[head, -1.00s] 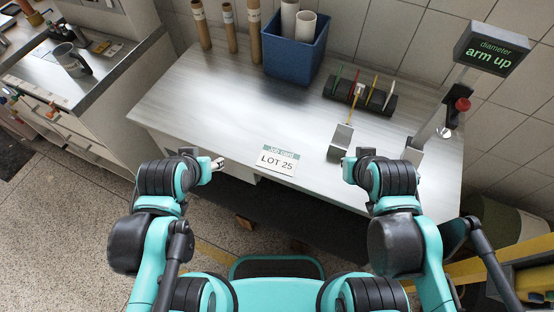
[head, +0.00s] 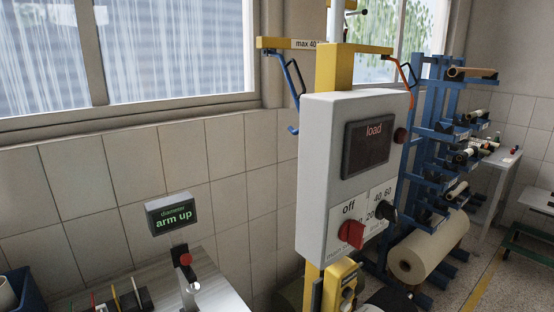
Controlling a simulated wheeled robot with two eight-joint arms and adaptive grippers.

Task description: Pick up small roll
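A blue rack (head: 432,130) stands at the right with several rolls on its arms. A thin brown roll (head: 472,72) lies at the top, a pale roll (head: 480,114) below it, and a short pale roll (head: 457,190) lower down. A large cream roll (head: 430,247) lies at the foot of the rack. At the lower left edge, the end of a white roll (head: 6,294) shows in a blue bin (head: 30,294). I cannot tell which roll is the small one. Neither of my grippers is in view.
A grey control box (head: 350,160) with a "load" display and red and black knobs stands on a yellow post in front of the rack. The "arm up" display (head: 171,214) stands on the metal bench (head: 215,290) at lower left. Floor (head: 485,265) shows at right.

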